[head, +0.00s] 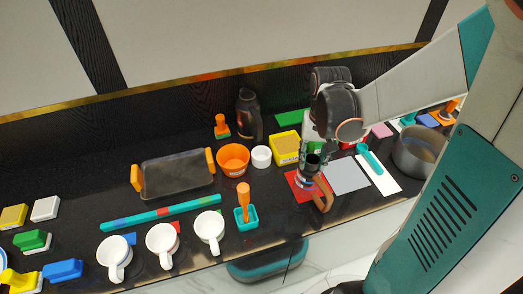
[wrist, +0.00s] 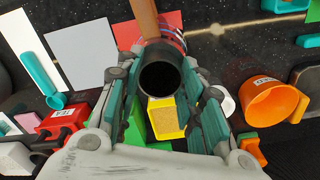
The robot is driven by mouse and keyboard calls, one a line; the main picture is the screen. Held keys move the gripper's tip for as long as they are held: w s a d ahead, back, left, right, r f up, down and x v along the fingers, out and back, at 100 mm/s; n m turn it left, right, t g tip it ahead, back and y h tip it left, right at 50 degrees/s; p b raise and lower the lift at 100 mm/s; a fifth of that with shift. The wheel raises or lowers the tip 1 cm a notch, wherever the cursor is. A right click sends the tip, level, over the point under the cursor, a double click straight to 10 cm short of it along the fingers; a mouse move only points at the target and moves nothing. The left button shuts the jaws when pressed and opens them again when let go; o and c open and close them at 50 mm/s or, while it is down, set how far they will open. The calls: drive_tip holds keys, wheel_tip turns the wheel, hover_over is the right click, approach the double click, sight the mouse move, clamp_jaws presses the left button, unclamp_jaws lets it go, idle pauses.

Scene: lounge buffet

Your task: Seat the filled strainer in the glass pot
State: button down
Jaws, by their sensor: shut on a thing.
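My gripper (head: 313,150) points down over the red mat (head: 295,186), shut on a dark, round strainer (head: 312,163). In the wrist view the strainer (wrist: 160,78) shows its dark open mouth between my fingers; its contents are too dark to make out. The glass pot (head: 309,179) stands on the red mat directly below, its brown handle (head: 323,198) toward the counter's front edge. In the wrist view the handle (wrist: 146,18) shows at the top, and the strainer hides most of the pot. I cannot tell whether the strainer's lower end is inside the pot or just above it.
A grey mat (head: 348,177) and a white mat with a teal scoop (head: 370,158) lie to the right, before a metal pot (head: 415,151). A yellow box (head: 285,148) and white cup (head: 261,156) stand close behind left. A teal holder (head: 246,217) stands front left.

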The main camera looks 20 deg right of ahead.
drive_tip(key=shift+f, duration=0.2)
drive_tip(key=c, duration=1)
unclamp_jaws()
drive_tip(key=shift+c, duration=1.4)
drive_tip(key=shift+r, duration=0.1)
wheel_tip(320, 180, up, 11)
drive_tip(key=p, duration=0.8)
drive_tip(key=shift+r+p, duration=0.2)
drive_tip(key=shift+p, duration=0.2)
